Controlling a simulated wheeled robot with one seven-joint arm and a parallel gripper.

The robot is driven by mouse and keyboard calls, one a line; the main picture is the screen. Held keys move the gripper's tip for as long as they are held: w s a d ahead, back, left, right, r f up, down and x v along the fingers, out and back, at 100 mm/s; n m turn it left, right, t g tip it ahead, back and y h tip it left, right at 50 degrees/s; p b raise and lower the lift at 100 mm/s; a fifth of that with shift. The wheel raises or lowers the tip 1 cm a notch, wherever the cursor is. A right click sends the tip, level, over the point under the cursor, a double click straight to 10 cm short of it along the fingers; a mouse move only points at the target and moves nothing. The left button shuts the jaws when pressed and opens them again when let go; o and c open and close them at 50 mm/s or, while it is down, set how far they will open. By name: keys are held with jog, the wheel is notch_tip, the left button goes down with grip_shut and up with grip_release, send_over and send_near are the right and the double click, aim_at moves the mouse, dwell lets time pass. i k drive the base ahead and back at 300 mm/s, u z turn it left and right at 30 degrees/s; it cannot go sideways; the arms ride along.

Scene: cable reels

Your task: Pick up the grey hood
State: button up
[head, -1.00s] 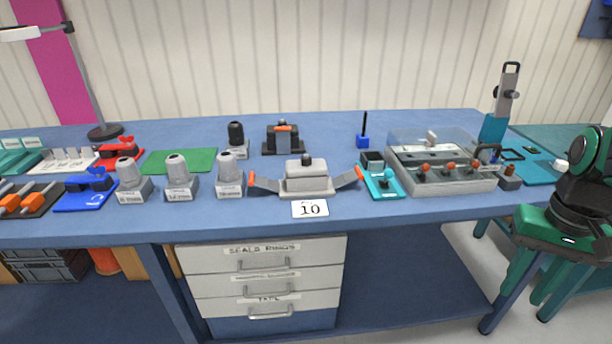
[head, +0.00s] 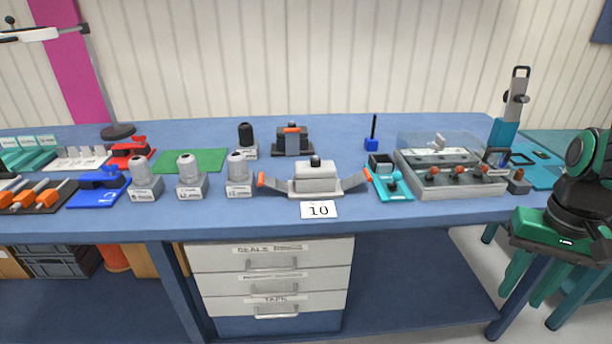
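A light grey block-shaped housing (head: 316,180) with a black knob on top sits at the middle front of the blue bench; it looks like the grey hood. A grey arm with an orange tip angles out on each side of it. Three smaller grey rounded pieces on labelled blocks stand to its left: one (head: 144,173), a second (head: 190,171) and a third (head: 238,169). Part of my arm shows at the right edge, folded and clear of the bench items. My gripper's fingers are not visible.
A teal fixture (head: 396,187) and a grey tray with a clear cover (head: 458,190) stand to the right. Bare bench (head: 335,129) shows behind.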

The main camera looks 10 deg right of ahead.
aim_at(315, 168)
jog(key=u, duration=1.7)
jog(key=k, duration=1.3)
jog(key=z, duration=1.6)
jog(key=i, duration=1.65)
